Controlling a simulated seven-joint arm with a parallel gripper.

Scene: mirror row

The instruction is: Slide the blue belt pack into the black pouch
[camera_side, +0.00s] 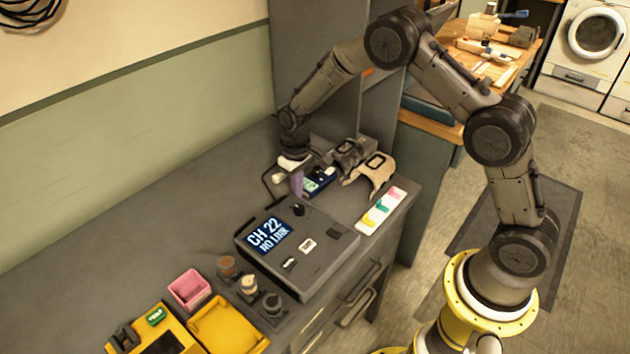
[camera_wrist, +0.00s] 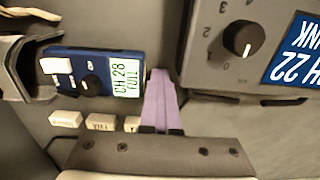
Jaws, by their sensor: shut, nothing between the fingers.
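The blue belt pack (camera_side: 318,181) lies flat on the grey desk behind the console. In the wrist view the belt pack (camera_wrist: 72,84) has a dark knob, a white label and a screen reading "CH 28 FULL". Its left end is at the mouth of the black pouch (camera_wrist: 14,52); how far inside it reaches I cannot tell. The black pouch (camera_side: 349,153) shows beyond the pack in the side view. My gripper (camera_side: 297,185) is shut and empty. Its purple fingers (camera_wrist: 160,78) are beside the pack's right, screen end; contact is unclear.
A grey console (camera_side: 300,243) reading "CH 22 NO LINK" sits close in front. A tan pouch-like item (camera_side: 377,172) is right of the black pouch. A white strip with coloured pieces (camera_side: 381,210) lies near the desk edge. A pink bin (camera_side: 189,288) and yellow tray (camera_side: 229,328) stand at front left.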

